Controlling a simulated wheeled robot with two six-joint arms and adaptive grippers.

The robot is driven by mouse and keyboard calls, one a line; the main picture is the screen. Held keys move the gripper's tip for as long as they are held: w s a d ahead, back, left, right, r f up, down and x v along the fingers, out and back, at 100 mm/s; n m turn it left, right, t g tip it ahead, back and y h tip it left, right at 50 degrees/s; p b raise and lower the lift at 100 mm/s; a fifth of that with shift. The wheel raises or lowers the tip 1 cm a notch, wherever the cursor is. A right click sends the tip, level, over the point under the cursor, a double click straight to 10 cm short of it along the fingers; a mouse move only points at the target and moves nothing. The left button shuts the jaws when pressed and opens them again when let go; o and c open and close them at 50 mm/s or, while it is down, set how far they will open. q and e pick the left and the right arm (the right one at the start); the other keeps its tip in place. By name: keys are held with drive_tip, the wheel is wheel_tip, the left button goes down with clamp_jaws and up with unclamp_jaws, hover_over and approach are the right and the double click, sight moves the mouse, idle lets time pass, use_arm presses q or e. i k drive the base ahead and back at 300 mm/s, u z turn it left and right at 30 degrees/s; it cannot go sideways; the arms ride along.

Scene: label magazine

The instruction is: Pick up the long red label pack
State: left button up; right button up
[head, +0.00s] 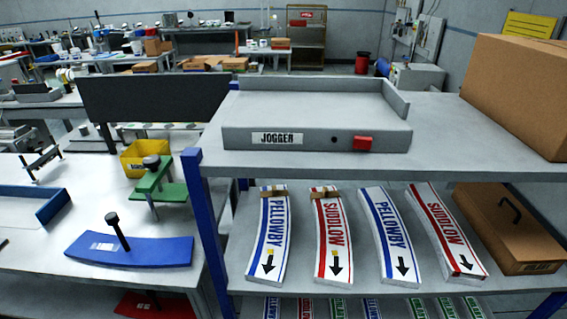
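Two red-striped white label packs marked SUDDLOW lie on the shelf below the jogger. One red pack (331,238) is second from the left and has a brown band near its far end. The other red pack (446,236) is at the right end of the row, with no band visible. Two blue-striped packs marked PELLOWBY, a banded one (268,238) and an unbanded one (388,238), alternate with them. All are slightly curved, with black arrows at the near end. I cannot tell for sure which red pack is longer. Neither gripper is in view.
The jogger tray (300,100) stands on the rack's top shelf, above the packs, beside a large cardboard box (515,95). A brown case (500,228) is right of the packs. A blue upright (207,230) bounds the rack's left. More packs (340,307) lie below.

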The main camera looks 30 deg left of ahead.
sight(459, 263)
drive_tip(key=z, duration=1.95)
drive_tip(key=i, duration=1.05)
